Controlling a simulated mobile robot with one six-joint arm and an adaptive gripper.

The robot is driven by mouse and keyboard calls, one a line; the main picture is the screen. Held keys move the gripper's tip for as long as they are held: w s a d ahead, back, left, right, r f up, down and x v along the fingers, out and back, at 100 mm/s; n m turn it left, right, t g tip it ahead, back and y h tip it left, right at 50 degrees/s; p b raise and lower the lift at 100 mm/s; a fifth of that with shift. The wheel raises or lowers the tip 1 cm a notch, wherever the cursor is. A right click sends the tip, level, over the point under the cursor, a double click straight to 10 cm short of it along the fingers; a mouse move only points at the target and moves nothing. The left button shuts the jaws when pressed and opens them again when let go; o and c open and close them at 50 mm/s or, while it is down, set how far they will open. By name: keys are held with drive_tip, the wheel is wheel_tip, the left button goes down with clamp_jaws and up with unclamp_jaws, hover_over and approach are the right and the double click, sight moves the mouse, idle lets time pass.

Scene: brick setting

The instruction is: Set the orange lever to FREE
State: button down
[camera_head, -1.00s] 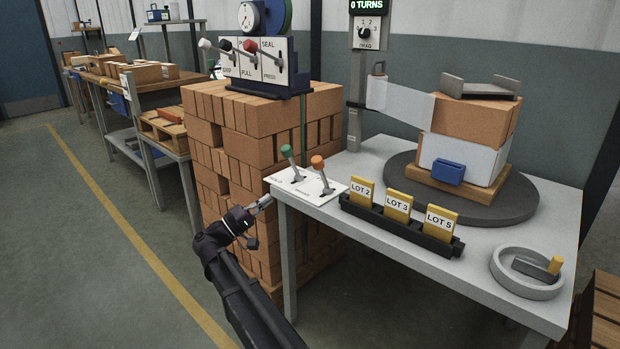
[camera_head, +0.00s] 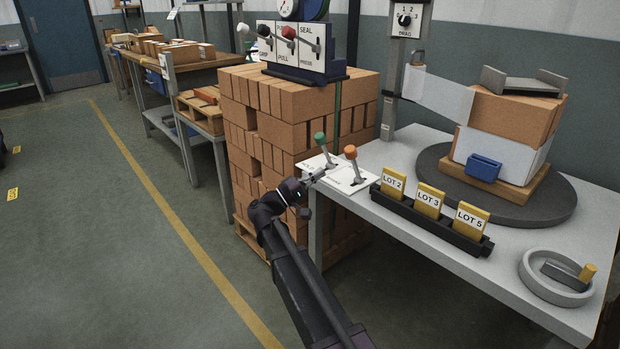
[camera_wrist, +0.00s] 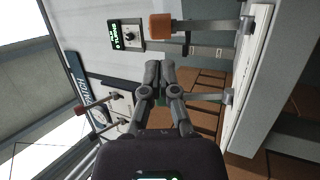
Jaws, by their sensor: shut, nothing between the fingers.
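The orange lever (camera_head: 351,153) stands on a white plate (camera_head: 352,184) at the table's near left corner, its stick leaning up and to the left. A green lever (camera_head: 320,139) stands beside it on the left. My gripper (camera_head: 318,175) is at the table's corner, just in front of the green lever's base. In the wrist view the orange knob (camera_wrist: 160,27) is above my gripper (camera_wrist: 152,72), apart from the fingers. The fingers are together and empty. The green knob is mostly hidden behind them. The plate's lettering is too small to read.
A rack with yellow LOT cards (camera_head: 428,200) stands right of the levers. A brick stack (camera_head: 300,110) with a lever panel (camera_head: 290,45) stands behind left.

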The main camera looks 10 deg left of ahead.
sight(355, 163)
drive_tip(key=p+x, duration=0.2)
drive_tip(key=x, duration=0.5)
drive_tip(key=shift+d, duration=0.15)
drive_tip(key=shift+r, duration=0.1)
